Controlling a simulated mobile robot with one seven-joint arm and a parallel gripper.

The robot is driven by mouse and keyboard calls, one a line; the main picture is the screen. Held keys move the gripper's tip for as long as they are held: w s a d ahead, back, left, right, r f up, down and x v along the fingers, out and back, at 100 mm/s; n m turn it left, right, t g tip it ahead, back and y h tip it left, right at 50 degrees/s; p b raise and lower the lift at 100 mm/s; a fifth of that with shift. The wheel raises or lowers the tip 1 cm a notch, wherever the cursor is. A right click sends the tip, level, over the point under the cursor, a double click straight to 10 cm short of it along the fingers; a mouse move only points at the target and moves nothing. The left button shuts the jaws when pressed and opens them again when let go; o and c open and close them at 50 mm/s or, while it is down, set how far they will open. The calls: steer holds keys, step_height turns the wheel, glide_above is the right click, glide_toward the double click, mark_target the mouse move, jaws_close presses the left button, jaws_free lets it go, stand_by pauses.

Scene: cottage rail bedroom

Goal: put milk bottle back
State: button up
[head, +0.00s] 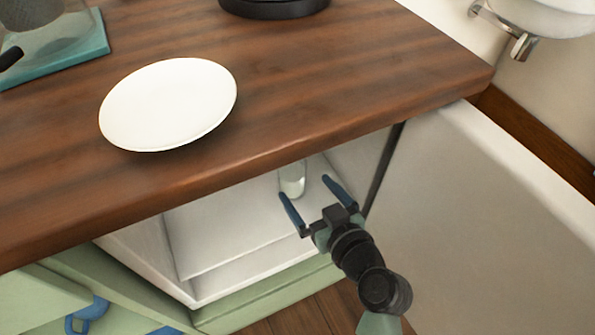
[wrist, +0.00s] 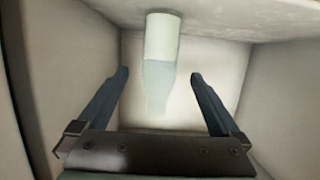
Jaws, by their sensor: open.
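The milk bottle (head: 292,180) is a pale, whitish, translucent bottle inside the open white fridge-like compartment (head: 220,235) under the counter. In the wrist view the bottle (wrist: 161,62) stands on a pale surface, ahead of my gripper and roughly centred between its fingers. My gripper (head: 308,189) reaches in at the front of the compartment with its blue fingers apart and nothing between them. The wrist view also shows the open fingers (wrist: 160,78). The bottle's upper part is hidden by the counter edge in the head view.
A wooden counter (head: 330,75) overhangs the compartment and carries a white plate (head: 168,104). The open white door (head: 470,200) stands to the right of my arm. Green shelving with blue mugs (head: 88,313) is at lower left.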

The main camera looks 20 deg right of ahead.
steer(key=shift+v, duration=2.05)
